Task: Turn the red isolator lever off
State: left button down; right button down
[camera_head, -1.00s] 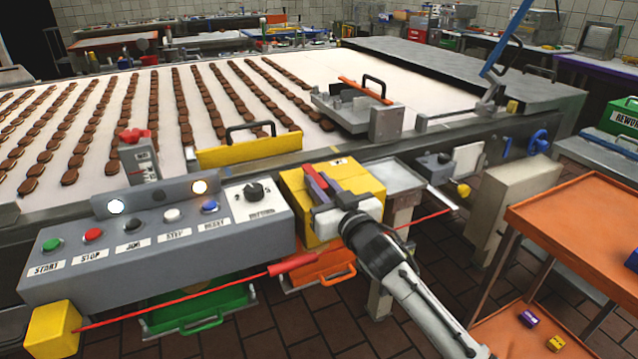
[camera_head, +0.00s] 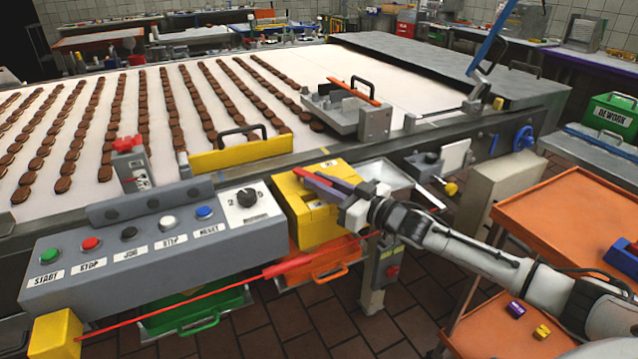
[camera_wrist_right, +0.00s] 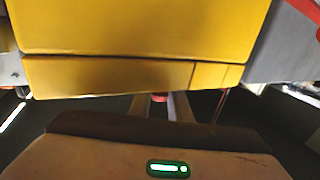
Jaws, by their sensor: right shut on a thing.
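A yellow isolator box (camera_head: 303,215) stands at the right end of the grey control panel; it also fills the top of the right wrist view (camera_wrist_right: 130,30). The red lever (camera_head: 311,177) lies over the top of the box, pointing left and slightly away. My right gripper (camera_head: 332,188) reaches in from the right and is shut on the lever, its near finger hiding part of it. In the right wrist view a small red bit of the lever (camera_wrist_right: 160,97) shows between the fingers, below the box's edge. My left gripper is not in view.
The control panel (camera_head: 150,255) with buttons and a knob is left of the box. The conveyor (camera_head: 340,60) with rows of biscuits lies behind. A red cord handle (camera_head: 285,266) hangs in front. An orange trolley (camera_head: 560,225) stands at the right, near my right arm.

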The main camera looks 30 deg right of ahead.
jog(key=shift+a, duration=0.15)
jog(key=c, duration=1.6)
grip_release()
jog(key=shift+c, duration=0.2)
jog(key=shift+s+d, duration=0.25)
jog(key=shift+s, duration=0.25)
jog(key=v, duration=0.9)
jog(key=shift+s, duration=0.1)
